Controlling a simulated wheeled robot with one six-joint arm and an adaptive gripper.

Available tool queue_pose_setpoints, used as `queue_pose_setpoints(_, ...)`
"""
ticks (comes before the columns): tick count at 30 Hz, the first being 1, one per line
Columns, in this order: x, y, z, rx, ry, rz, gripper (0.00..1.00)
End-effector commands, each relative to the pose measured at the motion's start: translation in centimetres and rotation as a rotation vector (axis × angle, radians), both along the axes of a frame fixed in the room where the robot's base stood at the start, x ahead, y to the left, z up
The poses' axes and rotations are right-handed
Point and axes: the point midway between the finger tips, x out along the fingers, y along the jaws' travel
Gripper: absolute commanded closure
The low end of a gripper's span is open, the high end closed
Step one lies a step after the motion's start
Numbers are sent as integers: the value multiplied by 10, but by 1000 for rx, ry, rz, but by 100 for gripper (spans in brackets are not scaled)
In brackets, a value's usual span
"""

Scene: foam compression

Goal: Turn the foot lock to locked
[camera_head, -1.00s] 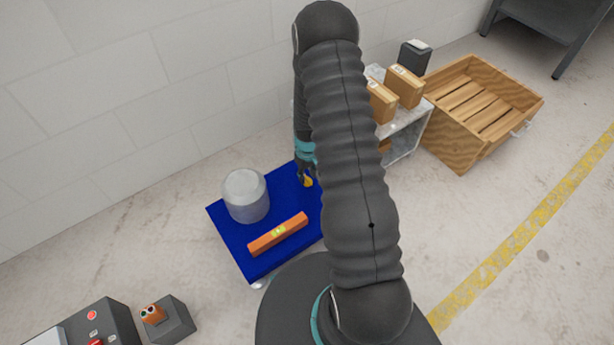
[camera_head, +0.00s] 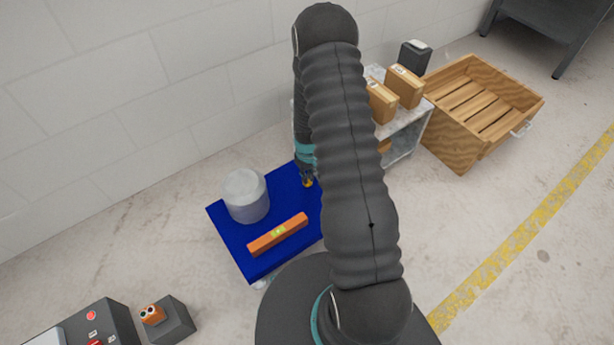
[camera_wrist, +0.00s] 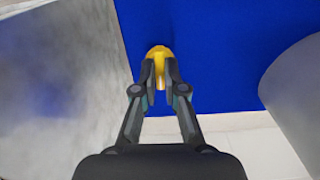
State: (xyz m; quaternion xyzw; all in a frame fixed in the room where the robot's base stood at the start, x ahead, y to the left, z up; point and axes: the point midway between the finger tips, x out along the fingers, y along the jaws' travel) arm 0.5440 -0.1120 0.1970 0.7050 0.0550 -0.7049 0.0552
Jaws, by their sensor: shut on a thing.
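A small yellow knob (camera_wrist: 157,53), which I take to be the foot lock, stands at the blue surface in the wrist view. It is a tiny yellow spot in the head view (camera_head: 308,184). My gripper (camera_wrist: 161,76) is shut on it, one finger on each side. In the head view my gripper (camera_head: 306,179) points down at the blue platform's far right part. The fingers hide part of the knob, and I cannot read any lock marking.
The blue platform (camera_head: 285,258) carries a grey-white cylinder (camera_head: 246,195) and an orange spirit level (camera_head: 278,234). A shelf (camera_head: 408,135) with boxes stands close on the right, beside a wooden crate (camera_head: 465,140). A control box (camera_head: 105,325) is at lower left.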

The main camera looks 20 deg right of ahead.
Motion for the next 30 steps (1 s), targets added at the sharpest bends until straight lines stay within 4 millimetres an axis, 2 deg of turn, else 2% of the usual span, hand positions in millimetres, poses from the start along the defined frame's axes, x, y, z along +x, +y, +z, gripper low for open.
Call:
queue_pose_setpoints(8,0,0,-2,0,0,-163,100)
queue_pose_setpoints(30,0,0,-2,0,0,-860,100)
